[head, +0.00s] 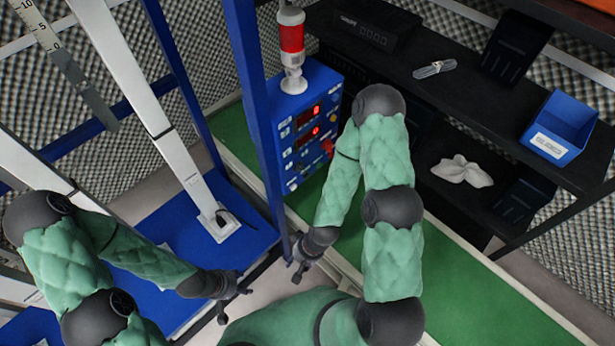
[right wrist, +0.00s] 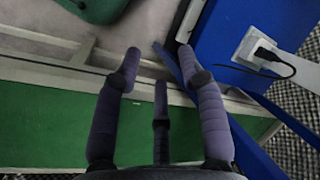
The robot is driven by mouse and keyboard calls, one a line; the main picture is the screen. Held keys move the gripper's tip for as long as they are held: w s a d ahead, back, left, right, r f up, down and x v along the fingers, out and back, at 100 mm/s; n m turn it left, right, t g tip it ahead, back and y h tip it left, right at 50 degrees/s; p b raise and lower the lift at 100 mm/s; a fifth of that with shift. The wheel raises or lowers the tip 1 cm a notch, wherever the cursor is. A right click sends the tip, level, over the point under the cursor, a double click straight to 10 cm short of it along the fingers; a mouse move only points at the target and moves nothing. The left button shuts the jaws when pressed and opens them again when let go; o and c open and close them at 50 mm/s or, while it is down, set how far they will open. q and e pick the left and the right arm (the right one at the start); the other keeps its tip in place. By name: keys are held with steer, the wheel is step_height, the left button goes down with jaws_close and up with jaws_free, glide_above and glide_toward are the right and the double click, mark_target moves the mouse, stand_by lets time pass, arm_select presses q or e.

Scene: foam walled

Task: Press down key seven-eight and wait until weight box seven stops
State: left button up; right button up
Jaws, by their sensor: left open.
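The blue control box (head: 296,172) stands on the green surface in the head view, with two red-lit displays (head: 308,114), small pale labels or keys, and a red knob (head: 327,147). The lettering is too small to tell which key is seven-eight. No weight box seven can be made out. My left gripper (head: 236,304) is open and empty at the lower middle, in front of the blue base plate. My right gripper (head: 296,260) is below the control box, apart from it; in the right wrist view (right wrist: 159,62) its fingers are spread with nothing between them.
A red signal lamp (head: 291,38) stands on the control box. A blue frame post (head: 250,85) rises beside it. A white post (head: 175,140) stands on the blue base plate (head: 160,285). A black shelf (head: 470,95) holds a blue bin (head: 561,128) at right.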

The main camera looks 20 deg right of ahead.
jaws_close()
stand_by(1.0)
